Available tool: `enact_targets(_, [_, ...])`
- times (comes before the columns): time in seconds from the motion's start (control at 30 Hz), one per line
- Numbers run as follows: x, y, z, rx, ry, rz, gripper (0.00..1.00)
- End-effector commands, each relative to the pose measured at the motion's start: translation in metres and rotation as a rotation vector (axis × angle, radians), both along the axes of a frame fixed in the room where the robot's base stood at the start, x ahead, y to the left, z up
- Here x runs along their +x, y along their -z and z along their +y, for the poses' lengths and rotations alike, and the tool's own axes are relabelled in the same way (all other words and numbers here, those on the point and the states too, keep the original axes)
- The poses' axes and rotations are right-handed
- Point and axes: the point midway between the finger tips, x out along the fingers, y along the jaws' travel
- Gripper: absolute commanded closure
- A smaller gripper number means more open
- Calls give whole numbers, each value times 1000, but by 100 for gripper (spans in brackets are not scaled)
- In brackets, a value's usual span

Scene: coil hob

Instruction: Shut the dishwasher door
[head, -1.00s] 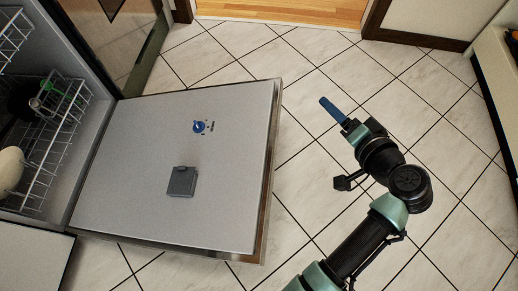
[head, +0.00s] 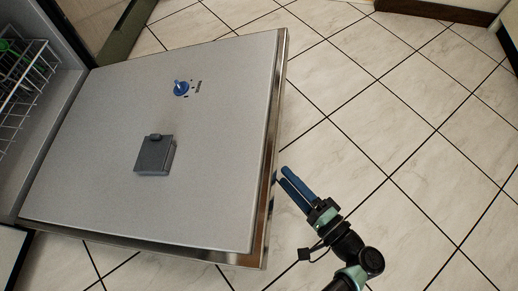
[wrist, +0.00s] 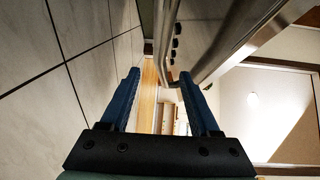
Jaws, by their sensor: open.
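The dishwasher door (head: 215,145) hangs open, lowered to a near-flat position with its grey inner face up. A dark dispenser box (head: 154,155) and a small blue-and-white dial (head: 181,88) are on that face. My gripper (head: 284,173) is open, its two blue fingers just right of the door's outer metal edge. In the wrist view, my gripper (wrist: 159,75) has parted fingers, with shiny metal bars or edges (wrist: 163,45) ahead and to the right. I cannot tell whether a finger touches the door. The door's outer face is hidden in the head view.
A white wire rack (head: 22,95) with dishes sits inside the dishwasher at the left. The tiled floor (head: 400,130) to the right of the door is clear. A dark wooden skirting (head: 440,10) runs along the top.

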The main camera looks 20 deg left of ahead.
Motion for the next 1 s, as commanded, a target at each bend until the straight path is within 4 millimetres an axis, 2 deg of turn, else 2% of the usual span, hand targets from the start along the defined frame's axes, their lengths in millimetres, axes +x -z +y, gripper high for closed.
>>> enact_targets(0.3, [30, 10, 58, 0, -5, -3, 37])
enact_targets(0.5, [47, 11, 87, -1, -4, -2, 37])
enact_targets(0.7, [55, 10, 100, -1, -1, 0, 37])
enact_targets(1.0, [56, 8, 101, -1, -1, 0, 37])
